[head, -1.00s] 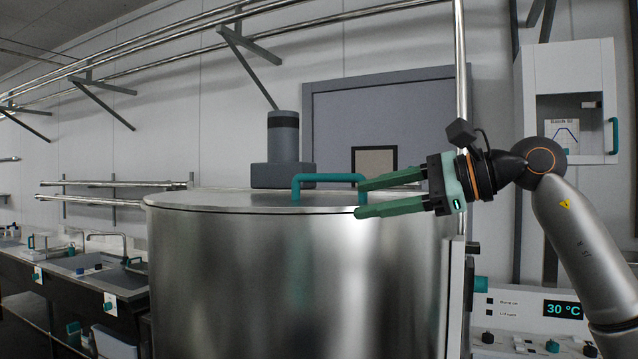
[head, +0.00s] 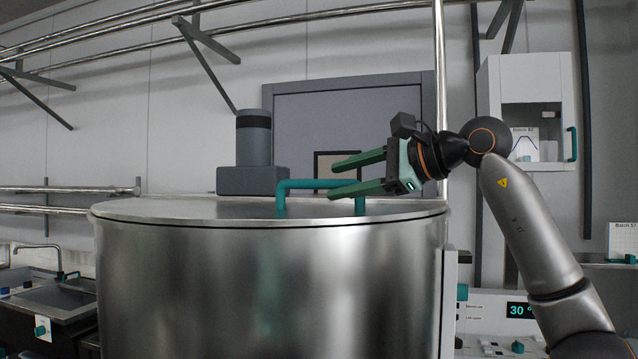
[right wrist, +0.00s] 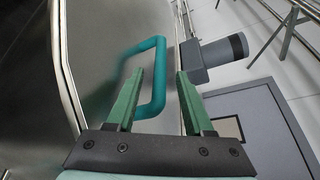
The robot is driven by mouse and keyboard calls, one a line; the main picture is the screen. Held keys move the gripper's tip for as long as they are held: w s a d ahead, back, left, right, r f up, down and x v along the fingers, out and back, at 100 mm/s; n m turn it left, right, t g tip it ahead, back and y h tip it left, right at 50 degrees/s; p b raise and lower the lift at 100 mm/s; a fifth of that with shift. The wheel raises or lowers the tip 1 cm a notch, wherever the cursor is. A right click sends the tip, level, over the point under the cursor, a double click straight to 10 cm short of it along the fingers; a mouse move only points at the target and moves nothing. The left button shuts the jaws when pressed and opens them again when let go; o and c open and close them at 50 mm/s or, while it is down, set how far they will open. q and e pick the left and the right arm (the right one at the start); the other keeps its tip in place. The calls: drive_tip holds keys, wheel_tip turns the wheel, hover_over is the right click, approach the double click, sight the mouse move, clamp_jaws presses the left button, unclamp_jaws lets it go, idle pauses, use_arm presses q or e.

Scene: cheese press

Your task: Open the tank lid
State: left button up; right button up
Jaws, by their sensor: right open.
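The large steel tank (head: 260,290) stands in front of me with its flat lid (head: 180,209) on top, lying shut. A teal lid handle (head: 300,184) rises near the front of the lid. My right gripper (head: 331,178) is open at the handle's right end, its green fingers pointing left. In the right wrist view the handle (right wrist: 157,90) shows between and beyond the open fingers (right wrist: 160,84), with its near end close to the left finger. I cannot tell whether they touch. My left gripper is not in view.
A grey motor block (head: 253,180) sits at the back of the lid. A control panel (head: 490,310) stands right of the tank, and a wall cabinet (head: 528,100) hangs behind my right arm. A sink bench (head: 50,305) is at the left.

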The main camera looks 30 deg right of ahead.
drive_tip(key=x, duration=0.5)
drive_tip(key=shift+p, duration=0.35)
clamp_jaws()
idle(1.1)
